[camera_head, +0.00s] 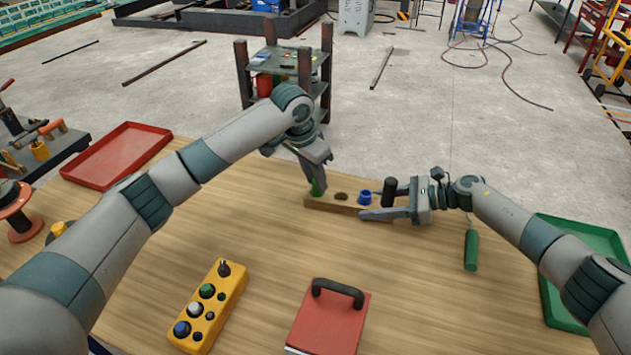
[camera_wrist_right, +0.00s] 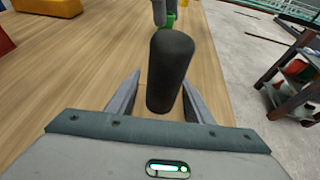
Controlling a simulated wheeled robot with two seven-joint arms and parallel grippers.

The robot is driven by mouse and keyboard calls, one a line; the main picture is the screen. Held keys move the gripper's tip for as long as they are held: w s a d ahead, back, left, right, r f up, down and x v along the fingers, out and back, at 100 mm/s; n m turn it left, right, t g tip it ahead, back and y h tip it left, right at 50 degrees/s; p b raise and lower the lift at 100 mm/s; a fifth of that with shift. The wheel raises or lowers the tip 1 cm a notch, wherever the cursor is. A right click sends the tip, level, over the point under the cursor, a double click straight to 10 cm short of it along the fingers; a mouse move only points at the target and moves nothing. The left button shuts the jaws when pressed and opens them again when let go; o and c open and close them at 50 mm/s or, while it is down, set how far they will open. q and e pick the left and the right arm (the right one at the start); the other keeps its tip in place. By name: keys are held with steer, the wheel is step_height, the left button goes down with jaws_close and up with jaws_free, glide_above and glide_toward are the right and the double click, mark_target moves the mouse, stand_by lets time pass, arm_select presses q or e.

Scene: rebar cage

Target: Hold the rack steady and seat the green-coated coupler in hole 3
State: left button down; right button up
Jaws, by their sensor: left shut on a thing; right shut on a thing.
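A wooden rack (camera_head: 347,207) lies on the table. It shows a dark round spot (camera_head: 341,196), a blue coupler (camera_head: 365,198) and a black upright post (camera_head: 389,188) at its right end. My left gripper (camera_head: 317,181) points down at the rack's left end, shut on the green-coated coupler (camera_head: 318,188). Whether the coupler is inside a hole is hidden. My right gripper (camera_head: 384,203) comes in from the right, its fingers on both sides of the black post. In the right wrist view the post (camera_wrist_right: 171,65) stands between the fingers, with some green (camera_wrist_right: 170,20) beyond it.
A yellow button box (camera_head: 208,305) and a red block with a black handle (camera_head: 328,320) stand at the front. A green-handled tool (camera_head: 471,250) and green tray (camera_head: 553,300) lie right. A red tray (camera_head: 105,180) is at the left. The middle of the table is clear.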

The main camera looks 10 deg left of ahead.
arm_select(q)
steer(key=shift+f, duration=0.55)
steer(key=shift+f, duration=0.1)
steer(key=c, duration=1.5)
jaws_free()
steer(key=shift+o, duration=0.2)
steer(key=v, duration=1.2)
arm_select(e)
steer(key=o, duration=1.4)
